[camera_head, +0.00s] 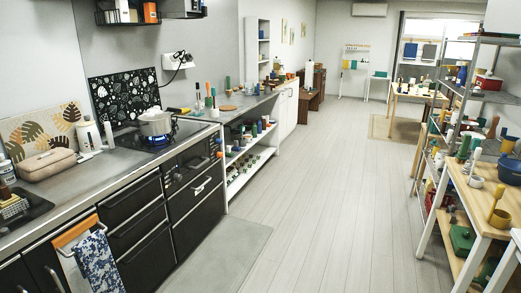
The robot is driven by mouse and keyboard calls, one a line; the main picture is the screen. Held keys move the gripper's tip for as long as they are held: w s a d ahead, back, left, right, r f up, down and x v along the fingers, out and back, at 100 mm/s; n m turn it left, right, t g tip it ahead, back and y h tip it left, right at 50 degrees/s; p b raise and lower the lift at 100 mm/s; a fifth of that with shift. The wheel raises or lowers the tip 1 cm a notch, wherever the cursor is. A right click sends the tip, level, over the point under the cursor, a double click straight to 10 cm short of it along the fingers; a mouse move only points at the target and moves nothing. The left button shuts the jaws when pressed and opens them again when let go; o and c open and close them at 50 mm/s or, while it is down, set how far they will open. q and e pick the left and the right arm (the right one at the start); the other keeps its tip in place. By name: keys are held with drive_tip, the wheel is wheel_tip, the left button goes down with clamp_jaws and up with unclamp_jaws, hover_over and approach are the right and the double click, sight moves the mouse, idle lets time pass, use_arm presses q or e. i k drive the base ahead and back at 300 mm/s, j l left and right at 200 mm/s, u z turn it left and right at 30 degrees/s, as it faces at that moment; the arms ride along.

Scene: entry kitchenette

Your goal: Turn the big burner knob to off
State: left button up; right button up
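A light grey pot (157,124) stands on the black hob (140,138) in the left counter. A blue glow shows at the burner under the pot's right side. Small round knobs (177,178) show on the dark front panel below the hob. More knob-like shapes sit at the panel's right end (219,154). They are too small to tell which is the big burner knob or how it is turned. Neither of my grippers is in view.
A patterned towel (96,262) hangs on the counter front. Loaded shelves (463,165) line the right side. The floor (318,205) between is clear, with a grey mat (222,256) before the counter.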

sight(176, 176)
drive_tip(key=i+z, duration=0.1)
drive_tip(key=i, duration=1.3)
drive_tip(key=i+u, duration=0.2)
drive_tip(key=i, duration=0.3)
drive_tip(key=i+u, duration=0.2)
drive_tip(key=i, duration=0.35)
drive_tip(key=i+l+u, duration=0.25)
drive_tip(key=i, duration=0.25)
drive_tip(key=i+l+u, duration=0.2)
drive_tip(key=i, duration=0.3)
drive_tip(key=j, duration=0.1)
